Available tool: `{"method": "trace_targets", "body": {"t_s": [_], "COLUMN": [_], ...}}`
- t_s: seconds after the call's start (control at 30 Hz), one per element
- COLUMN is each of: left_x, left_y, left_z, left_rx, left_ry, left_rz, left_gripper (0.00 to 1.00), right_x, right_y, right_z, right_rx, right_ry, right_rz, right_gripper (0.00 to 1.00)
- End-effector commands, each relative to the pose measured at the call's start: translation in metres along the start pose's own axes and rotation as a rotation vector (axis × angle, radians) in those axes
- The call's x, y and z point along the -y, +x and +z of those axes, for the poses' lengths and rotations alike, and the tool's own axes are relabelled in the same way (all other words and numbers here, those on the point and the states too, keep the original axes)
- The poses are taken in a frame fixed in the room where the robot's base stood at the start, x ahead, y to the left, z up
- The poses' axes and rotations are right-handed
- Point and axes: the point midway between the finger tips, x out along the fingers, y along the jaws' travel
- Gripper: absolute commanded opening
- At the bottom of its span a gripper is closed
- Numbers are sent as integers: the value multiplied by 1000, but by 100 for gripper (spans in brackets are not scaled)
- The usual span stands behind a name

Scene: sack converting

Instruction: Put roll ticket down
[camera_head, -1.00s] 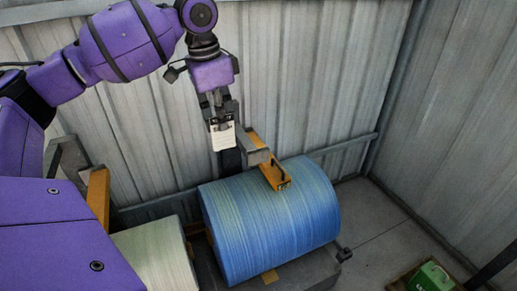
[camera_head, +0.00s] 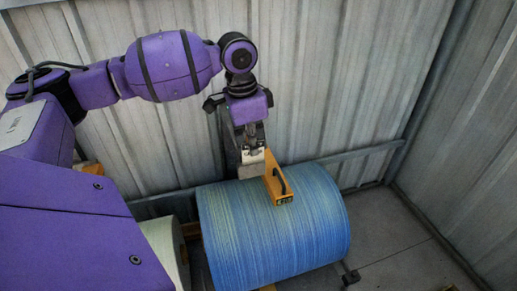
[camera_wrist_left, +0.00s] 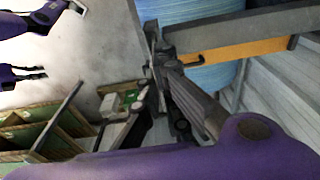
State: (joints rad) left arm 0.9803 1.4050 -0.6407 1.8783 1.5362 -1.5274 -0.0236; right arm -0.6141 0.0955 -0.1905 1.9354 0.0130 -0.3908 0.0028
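The roll ticket (camera_head: 252,156) is a small white card with printed lines. In the head view it hangs from the fingertips of my left gripper (camera_head: 253,146), which is shut on it and points down. The ticket is in front of the grey block at the end of the orange bracket, just behind the blue roll (camera_head: 270,230). I cannot tell whether it touches the block. In the left wrist view my left gripper (camera_wrist_left: 158,65) shows dark fingers, and the ticket is not clear there.
The orange bracket (camera_head: 277,183) reaches over the top of the blue roll. A pale roll (camera_head: 164,245) lies at its left. A corrugated metal wall (camera_head: 340,70) stands close behind. Open floor (camera_head: 410,262) lies at the right.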

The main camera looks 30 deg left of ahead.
Motion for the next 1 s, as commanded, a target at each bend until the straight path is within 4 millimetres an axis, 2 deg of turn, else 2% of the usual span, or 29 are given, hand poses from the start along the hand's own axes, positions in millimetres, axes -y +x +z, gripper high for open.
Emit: {"method": "trace_targets", "body": {"t_s": [0.03,0.2,0.43,0.6,1.0], "left_x": [1,3,2,2,3], "left_y": [19,12,12,13,8], "left_z": [1,-1,-2,-2,-2], "left_rx": [12,1,-1,-1,-1], "left_ry": [0,1,2,2,1], "left_rz": [8,-1,-1,-2,-3], "left_gripper": [0,0,0,23,23], "right_x": [-4,-8,-1,1,-4], "right_y": [4,7,6,7,5], "right_z": [8,-13,-22,-21,-2], "right_rx": [9,-29,-45,-43,-10], "right_ry": [-2,-3,8,10,-2], "right_rz": [7,15,8,4,8], "right_gripper": [0,0,0,0,0]}}
